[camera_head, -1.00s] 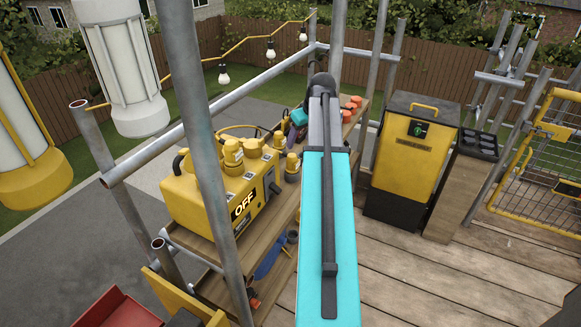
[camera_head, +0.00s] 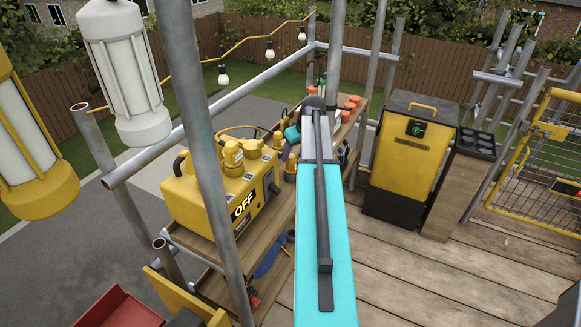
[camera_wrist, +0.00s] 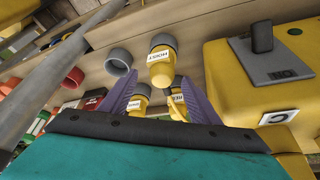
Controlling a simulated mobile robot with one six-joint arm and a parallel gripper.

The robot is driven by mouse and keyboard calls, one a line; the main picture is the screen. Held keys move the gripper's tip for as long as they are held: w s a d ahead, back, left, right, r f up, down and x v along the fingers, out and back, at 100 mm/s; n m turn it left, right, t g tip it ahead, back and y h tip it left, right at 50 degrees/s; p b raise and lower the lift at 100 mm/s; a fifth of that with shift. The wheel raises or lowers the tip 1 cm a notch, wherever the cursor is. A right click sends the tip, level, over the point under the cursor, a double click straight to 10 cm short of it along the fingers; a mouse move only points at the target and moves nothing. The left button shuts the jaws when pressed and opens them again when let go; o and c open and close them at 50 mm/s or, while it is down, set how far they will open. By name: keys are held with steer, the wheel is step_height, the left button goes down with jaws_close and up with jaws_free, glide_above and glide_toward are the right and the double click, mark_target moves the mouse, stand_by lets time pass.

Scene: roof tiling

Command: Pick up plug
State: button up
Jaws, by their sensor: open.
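A yellow plug (camera_wrist: 161,70) with a white label reading "HOIST" and a grey end lies in the wrist view, just ahead of and between my fingertips. My gripper (camera_wrist: 161,80) is open, its two purple fingers apart with nothing held. A second yellow plug (camera_wrist: 177,108) with a white label sits lower between the fingers, partly hidden by the gripper. In the head view a yellow plug (camera_head: 291,166) stands beside the yellow power box (camera_head: 222,200), which shows "OFF".
A round grey socket (camera_wrist: 119,61) is left of the plug in the wrist view. The yellow box (camera_wrist: 225,75) is close on the right. A scaffold pole (camera_wrist: 50,80) crosses on the left. In the head view a yellow and black bin (camera_head: 405,155) stands right of the wooden shelf.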

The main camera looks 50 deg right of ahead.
mark_target(292, 156)
stand_by(0.3)
steer(key=shift+p+x, duration=0.95)
steer(key=shift+x, duration=1.6)
steer(key=shift+a, duration=0.15)
steer(key=shift+c, duration=0.5)
steer(key=c, duration=1.2)
steer(key=shift+r, duration=0.2)
steer(key=shift+r+b, duration=0.7)
steer(key=shift+r, duration=0.8)
steer(key=s+a+b, duration=0.1)
steer(key=s, duration=0.4)
steer(key=s+a+r+b, duration=0.1)
steer(key=s+a+b, duration=0.1)
steer(key=s, duration=0.3)
steer(key=s+a+b, duration=0.1)
steer(key=s+a, duration=0.1)
steer(key=s, duration=0.3)
steer(key=shift+a+r, duration=0.15)
steer(key=shift+r, duration=0.15)
